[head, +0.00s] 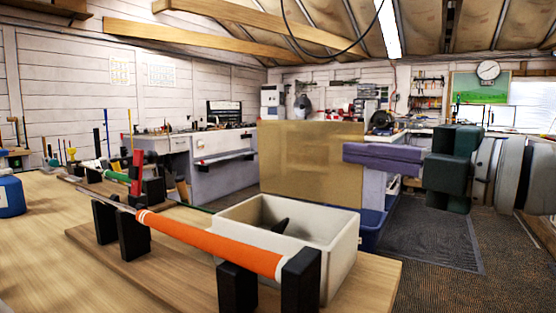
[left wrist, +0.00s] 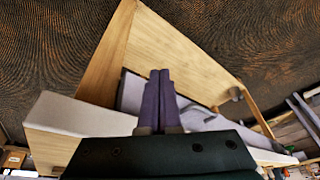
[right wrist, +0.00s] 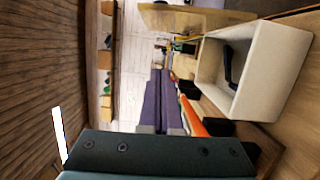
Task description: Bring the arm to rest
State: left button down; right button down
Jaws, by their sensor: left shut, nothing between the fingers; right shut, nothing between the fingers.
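My right gripper (head: 346,152) has purple fingers pressed together and empty. It is raised to the right of the white bin, apart from everything on the bench; its shut fingers (right wrist: 160,73) also show in the right wrist view. My left gripper (left wrist: 160,73) shows only in the left wrist view, its purple fingers together and empty. A golf club's orange grip (head: 212,243) lies across black supports (head: 237,287) on a wooden board. The white bin (head: 340,240) stands behind it with a dark piece inside, which I cannot identify.
The wooden bench (head: 40,230) fills the left foreground. A red clamp (head: 137,172) and a blue container (head: 11,196) are on it. A tan panel (head: 310,160) stands behind the bin. A dark floor mat (head: 430,238) lies at the right, with open floor around it.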

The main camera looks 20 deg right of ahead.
jog(key=shift+s, duration=0.2)
jog(key=s+f+m+g+h+p, duration=0.3)
jog(key=s+m+g+h+p, duration=0.15)
jog(key=s+m+p, duration=0.45)
jog(key=s+f+m+g+h+p, duration=0.3)
jog(key=s+m+g+h+p, duration=0.15)
jog(key=s+m, duration=0.4)
jog(key=s+a+m+g+y+p, duration=0.2)
jog(key=s+a+m+g+p, duration=0.2)
jog(key=s+a+p, duration=0.3)
notch_tip(320, 180, up, 37)
jog(key=d+p, duration=0.1)
jog(key=p, duration=3.3)
jog(key=shift+s+d+f, duration=0.2)
jog(key=shift+s, duration=0.1)
